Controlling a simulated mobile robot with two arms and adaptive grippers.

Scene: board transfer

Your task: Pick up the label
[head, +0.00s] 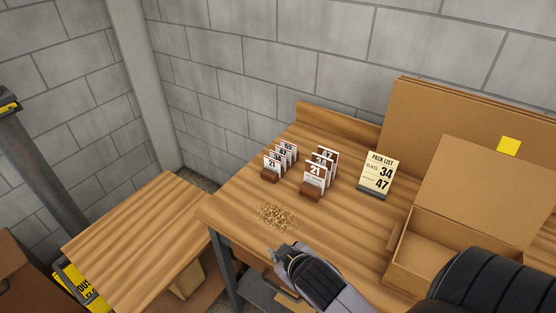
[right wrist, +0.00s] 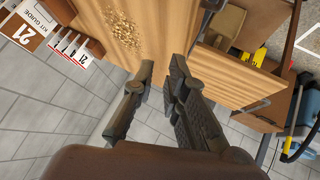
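Two rows of white number labels stand in brown wooden holders on the workbench. The left row (head: 272,163) and the right row (head: 316,176) each show a 21 in front and other numbers behind. My left gripper is not in view.
A pack list sign (head: 380,172) reads "34" and "47". Brown crumbs (head: 274,216) lie on the bench (head: 240,188) before the labels. An open cardboard box (head: 440,228) stands to the right, with cardboard sheets (head: 412,110) behind. A lower wooden table (head: 140,235) is at left.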

